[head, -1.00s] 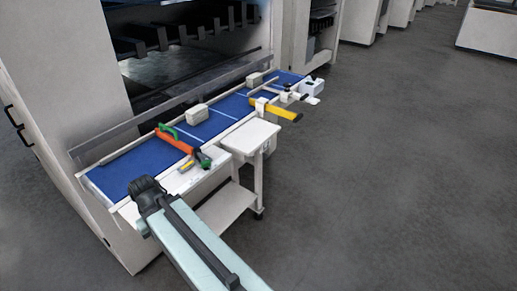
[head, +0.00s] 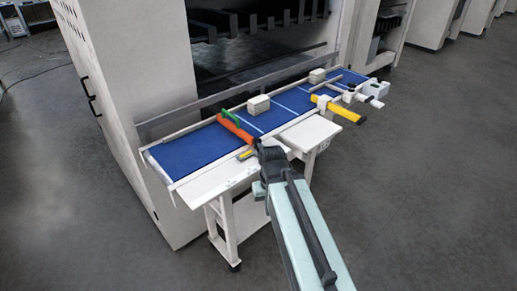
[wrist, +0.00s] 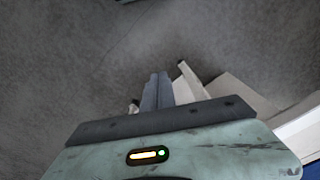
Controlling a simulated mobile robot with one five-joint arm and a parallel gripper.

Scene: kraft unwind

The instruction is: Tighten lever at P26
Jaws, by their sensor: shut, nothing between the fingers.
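An orange lever bar (head: 235,127) with a green handle (head: 230,115) lies across the blue belt in the head view; its near end is hidden behind my arm's dark end. A yellow lever bar (head: 340,108) crosses the belt's front edge further right. I cannot read any P26 label, so I cannot tell which lever it marks. My gripper's fingers (wrist: 157,90) are shut and empty in the wrist view, above the floor and pale frame parts. The arm's end is near the front of the belt by the orange lever; contact cannot be told.
The blue belt (head: 187,154) runs along the tall pale machine. Pale blocks (head: 258,106) stand on it. A white shelf (head: 312,133) juts out in front, beside my arm. White and grey crank parts (head: 375,90) sit at the right end. The grey floor in front is clear.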

